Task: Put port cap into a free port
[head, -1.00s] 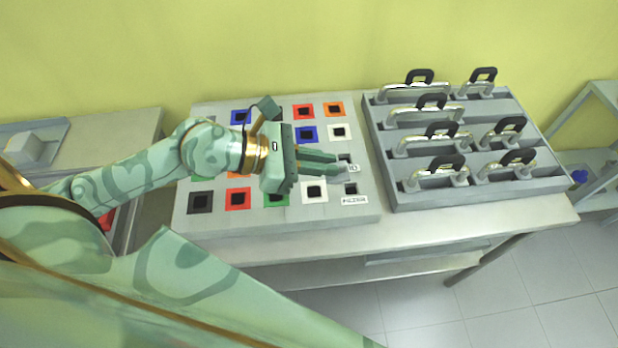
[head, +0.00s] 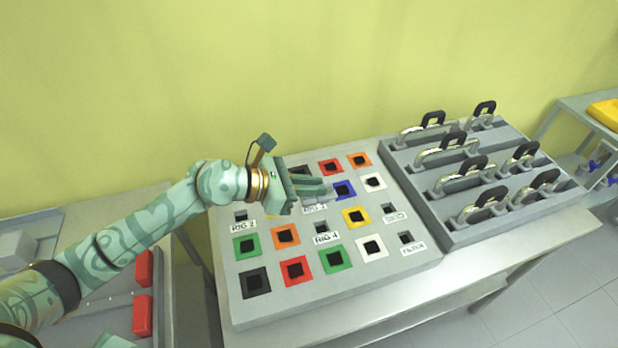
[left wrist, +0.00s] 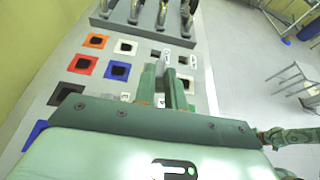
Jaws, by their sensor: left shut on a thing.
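My left gripper (head: 322,190) reaches in from the left, above the sloped grey port panel (head: 385,270). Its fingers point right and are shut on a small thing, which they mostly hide. In the left wrist view the fingertips (left wrist: 165,78) are close together, and a pale upright piece (left wrist: 167,57) shows between them; I cannot tell its full shape. The panel has dark square openings with coloured surrounds, such as a green one (head: 335,258) and a white one (head: 372,247). Plain grey labelled openings include RIG 4 (head: 320,228) and FILTER (head: 405,238).
A grey rack (head: 455,233) with several black-handled metal latches stands right of the panel on the same table (head: 400,315). Red blocks (head: 142,312) lie on a lower-left surface. A yellow thing (head: 606,112) is at far right.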

